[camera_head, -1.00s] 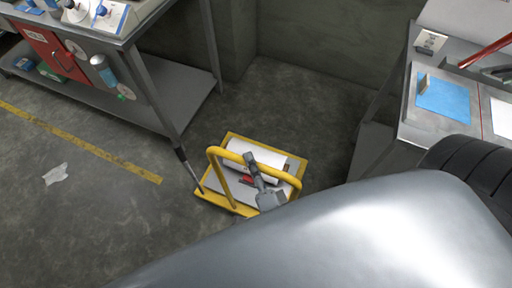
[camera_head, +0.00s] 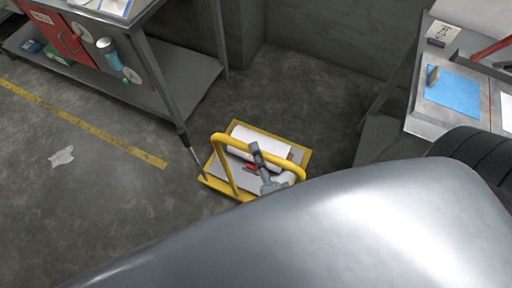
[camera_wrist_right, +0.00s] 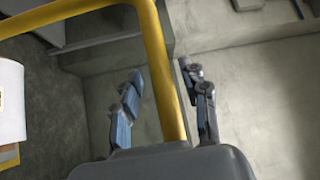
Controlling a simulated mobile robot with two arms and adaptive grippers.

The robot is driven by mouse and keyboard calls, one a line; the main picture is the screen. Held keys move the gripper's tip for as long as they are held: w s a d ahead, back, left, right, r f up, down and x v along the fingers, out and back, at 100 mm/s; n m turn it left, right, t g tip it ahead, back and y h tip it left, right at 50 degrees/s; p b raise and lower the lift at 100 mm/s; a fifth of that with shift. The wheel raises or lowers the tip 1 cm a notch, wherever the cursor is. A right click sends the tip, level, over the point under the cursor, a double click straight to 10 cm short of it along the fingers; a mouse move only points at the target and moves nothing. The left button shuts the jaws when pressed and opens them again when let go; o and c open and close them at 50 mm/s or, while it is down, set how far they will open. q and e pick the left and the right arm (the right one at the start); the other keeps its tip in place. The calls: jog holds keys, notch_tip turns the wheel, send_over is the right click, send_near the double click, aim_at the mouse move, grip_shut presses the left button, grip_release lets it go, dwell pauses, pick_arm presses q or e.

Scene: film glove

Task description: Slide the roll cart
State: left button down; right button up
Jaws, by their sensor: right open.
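The roll cart (camera_head: 212,184) is a low yellow-framed cart with a grey deck and a yellow hoop handle, on the floor between the two benches. A white roll (camera_head: 262,142) lies on its deck. My right gripper (camera_head: 254,150) is at the handle in the head view. In the right wrist view my right gripper (camera_wrist_right: 160,92) is open, its two fingers apart with the yellow handle bar (camera_wrist_right: 164,70) passing between them in the picture. I cannot tell whether the fingers touch the bar. My left gripper is not in view.
A grey workbench (camera_head: 165,75) with a lower shelf stands left of the cart, its front leg close to the cart. Another bench (camera_head: 425,118) stands at the right. A wall is behind. Open floor with crumpled paper (camera_head: 61,156) and a yellow line (camera_head: 90,126) lies at the left.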

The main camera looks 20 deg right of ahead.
jog(key=s+f, duration=0.1)
jog(key=s, duration=1)
jog(key=shift+a+f, duration=0.3)
jog(key=shift+a, duration=0.05)
